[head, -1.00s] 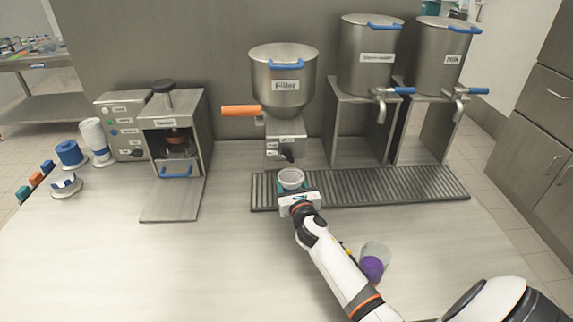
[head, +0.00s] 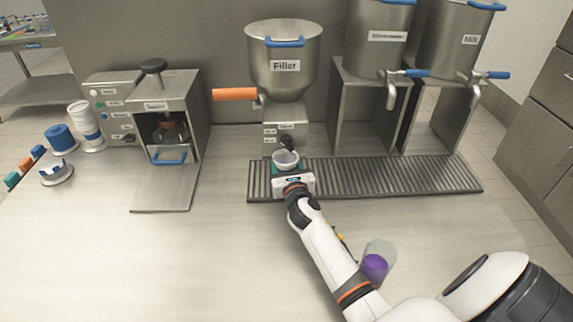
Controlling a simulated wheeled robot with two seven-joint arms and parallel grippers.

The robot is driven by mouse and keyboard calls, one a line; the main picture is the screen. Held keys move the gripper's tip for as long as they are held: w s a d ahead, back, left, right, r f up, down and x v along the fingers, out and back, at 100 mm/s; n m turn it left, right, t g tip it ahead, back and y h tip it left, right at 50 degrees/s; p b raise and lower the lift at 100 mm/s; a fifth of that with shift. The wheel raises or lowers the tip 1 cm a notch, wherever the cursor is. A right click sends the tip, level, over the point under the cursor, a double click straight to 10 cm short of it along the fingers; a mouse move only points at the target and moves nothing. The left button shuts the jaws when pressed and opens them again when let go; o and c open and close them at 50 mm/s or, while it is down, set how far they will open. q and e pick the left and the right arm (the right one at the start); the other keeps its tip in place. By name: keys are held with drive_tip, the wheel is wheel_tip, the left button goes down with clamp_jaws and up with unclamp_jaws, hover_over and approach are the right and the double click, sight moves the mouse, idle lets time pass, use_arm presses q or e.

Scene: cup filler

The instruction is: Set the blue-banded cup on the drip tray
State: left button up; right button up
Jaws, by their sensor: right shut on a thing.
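My right gripper (head: 292,182) is shut on a pale cup (head: 286,160). It holds the cup over the left part of the ribbed drip tray (head: 400,178), just in front of and below the filler's spout. Teal shows around the cup at the jaws; the gripper hides the cup's lower side, so I cannot make out a blue band or tell whether its base touches the tray. My left gripper is not in view.
The filler (head: 283,65) with its orange handle (head: 234,94) stands behind the cup. Two tapped steel containers stand to the right. A clear cup with purple (head: 374,267) is beside my right forearm. A tamper station (head: 170,120) is at left. The front-left table is clear.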

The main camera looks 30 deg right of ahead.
drive_tip(key=shift+w+f, duration=0.2)
drive_tip(key=shift+f, duration=0.05)
drive_tip(key=o, duration=0.8)
drive_tip(key=shift+w+f, duration=0.1)
drive_tip(key=o, duration=0.3)
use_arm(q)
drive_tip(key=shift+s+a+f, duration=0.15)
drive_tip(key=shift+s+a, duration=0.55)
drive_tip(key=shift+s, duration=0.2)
use_arm(e)
drive_tip(key=shift+o, duration=0.2)
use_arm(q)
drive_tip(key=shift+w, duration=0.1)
